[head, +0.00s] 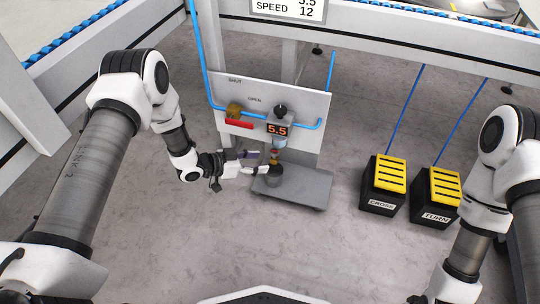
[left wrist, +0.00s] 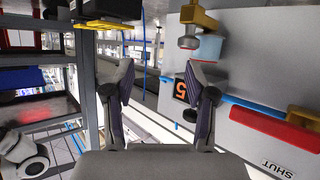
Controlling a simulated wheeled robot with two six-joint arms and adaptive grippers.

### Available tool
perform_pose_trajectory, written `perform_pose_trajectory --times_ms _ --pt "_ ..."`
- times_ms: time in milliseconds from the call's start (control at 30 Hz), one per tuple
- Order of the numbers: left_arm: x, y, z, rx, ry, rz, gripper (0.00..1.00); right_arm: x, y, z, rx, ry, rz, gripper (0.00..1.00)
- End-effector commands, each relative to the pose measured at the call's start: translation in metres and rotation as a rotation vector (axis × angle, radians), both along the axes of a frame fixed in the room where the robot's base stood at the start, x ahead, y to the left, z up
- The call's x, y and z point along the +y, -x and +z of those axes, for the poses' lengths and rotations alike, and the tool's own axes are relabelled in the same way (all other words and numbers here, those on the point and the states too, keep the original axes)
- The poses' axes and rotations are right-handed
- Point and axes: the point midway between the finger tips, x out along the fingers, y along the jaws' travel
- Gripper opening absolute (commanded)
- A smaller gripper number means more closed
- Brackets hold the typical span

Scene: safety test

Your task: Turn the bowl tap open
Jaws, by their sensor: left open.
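A brass tap (head: 274,155) hangs below the digital gauge (head: 278,130), above a dark bowl (head: 273,175). In the left wrist view a brass tap (left wrist: 200,18) with a grey round end shows at the top. A second brass valve (head: 233,110) with a red lever (head: 240,124) sits on the grey panel (head: 305,105), which is marked SHUT and OPEN. The red lever lies along the blue pipe. My left gripper (head: 262,163) is beside the lower tap. Its fingers (left wrist: 160,88) are apart with nothing held between them. Contact with the tap cannot be told.
The bowl stands on a grey tray (head: 310,190). Two black boxes with yellow tops, the left one (head: 384,185) and TURN (head: 434,197), stand on the floor to the right, with blue lines rising from them. Grey rails cross behind. The floor in front is clear.

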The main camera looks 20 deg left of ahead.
Motion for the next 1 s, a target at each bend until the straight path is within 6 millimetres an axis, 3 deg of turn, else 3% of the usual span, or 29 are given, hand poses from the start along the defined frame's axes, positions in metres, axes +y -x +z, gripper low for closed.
perform_pose_trajectory --times_ms 67,133,500,867,1000 --pt "0.022 -0.023 0.000 -0.074 -0.016 -0.006 0.56 0.000 -0.001 -0.010 -0.001 0.000 -0.001 0.40" --pt "0.031 -0.026 -0.006 -0.072 -0.013 0.018 0.56 0.000 -0.001 -0.016 -0.002 0.000 -0.001 0.40" --pt "-0.014 -0.063 -0.032 -0.070 -0.017 0.014 0.56 -0.001 -0.010 -0.057 -0.028 0.004 0.010 0.40" --pt "-0.022 -0.072 -0.031 -0.067 -0.014 0.018 0.56 -0.001 -0.014 -0.060 -0.038 0.006 0.014 0.40" --pt "-0.022 -0.072 -0.031 -0.067 -0.014 0.018 0.06 -0.001 -0.014 -0.060 -0.038 0.006 0.014 0.40"
